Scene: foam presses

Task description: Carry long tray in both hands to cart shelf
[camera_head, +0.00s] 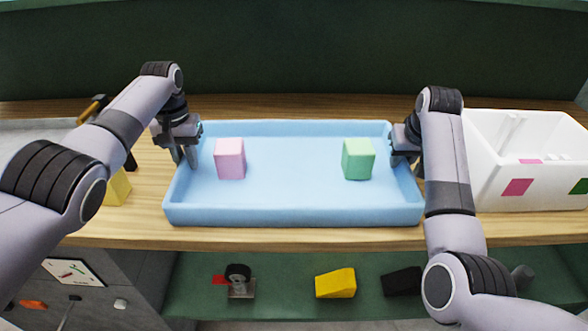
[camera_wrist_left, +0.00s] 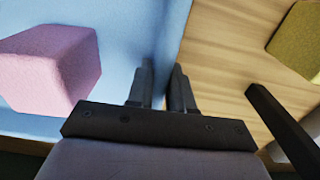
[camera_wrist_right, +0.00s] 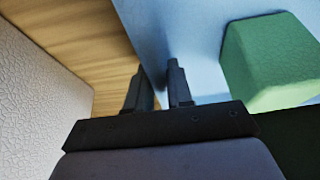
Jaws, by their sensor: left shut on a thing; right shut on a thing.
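The long light-blue tray (camera_head: 290,214) lies on or just over the wooden surface in the head view; I cannot tell if there is a gap under it. A pink block (camera_head: 229,158) sits in its left part and a green block (camera_head: 358,158) in its right part. My left gripper (camera_head: 188,160) is shut on the tray's left end wall, one finger on each side, as the left wrist view (camera_wrist_left: 163,85) shows. My right gripper (camera_head: 403,150) is shut on the right end wall, also seen in the right wrist view (camera_wrist_right: 160,85).
A white bin (camera_head: 483,155) with pink and green patches stands close to the right of the tray. A yellow block (camera_head: 117,188) lies left of it. The lower green shelf (camera_head: 290,275) holds a yellow wedge (camera_head: 335,283), a black piece (camera_head: 402,281) and a caster (camera_head: 239,281).

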